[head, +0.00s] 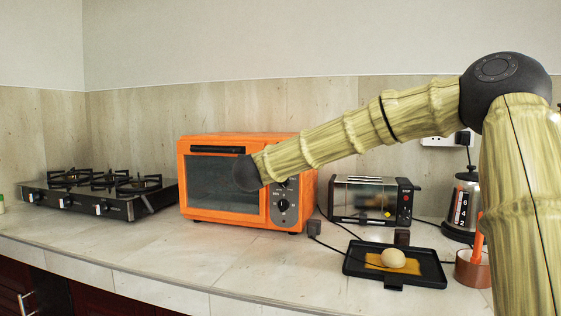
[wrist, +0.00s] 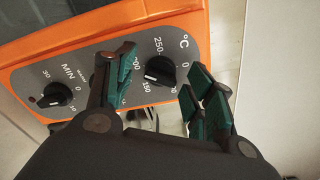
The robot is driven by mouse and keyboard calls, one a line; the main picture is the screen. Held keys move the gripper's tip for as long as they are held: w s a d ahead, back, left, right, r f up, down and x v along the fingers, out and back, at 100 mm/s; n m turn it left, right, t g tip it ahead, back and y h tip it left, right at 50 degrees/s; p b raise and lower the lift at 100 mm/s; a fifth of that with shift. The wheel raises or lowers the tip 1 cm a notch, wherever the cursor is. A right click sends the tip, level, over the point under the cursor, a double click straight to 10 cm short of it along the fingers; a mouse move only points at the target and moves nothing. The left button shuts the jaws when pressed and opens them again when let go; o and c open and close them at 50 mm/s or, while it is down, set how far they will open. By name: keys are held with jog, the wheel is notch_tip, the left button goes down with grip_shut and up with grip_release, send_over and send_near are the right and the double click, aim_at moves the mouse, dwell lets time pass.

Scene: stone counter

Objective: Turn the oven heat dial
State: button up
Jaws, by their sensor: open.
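The oven (head: 308,195) is orange, with its door shut and a grey dial panel on its right side. In the wrist view the heat dial (wrist: 160,71) is a black knob with a light pointer mark, ringed by °C numbers. My gripper (wrist: 163,64) is open and empty, its green-padded fingers on either side of the heat dial in the picture. I cannot tell whether either finger touches the dial. A timer dial (wrist: 56,95) marked MIN is at the left; a finger hides the panel's middle. My arm hides the upper panel in the head view, and the gripper is not visible there.
A gas hob (head: 100,193) stands left of the oven. A toaster (head: 372,203), a black tray (head: 432,270) with a round pale item (head: 393,258), and a kettle (head: 462,206) are at the right. Cords run between the oven and tray. The counter front (head: 180,255) is clear.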

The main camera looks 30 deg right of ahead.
jog(key=v, duration=1.1)
jog(key=shift+r, duration=0.1)
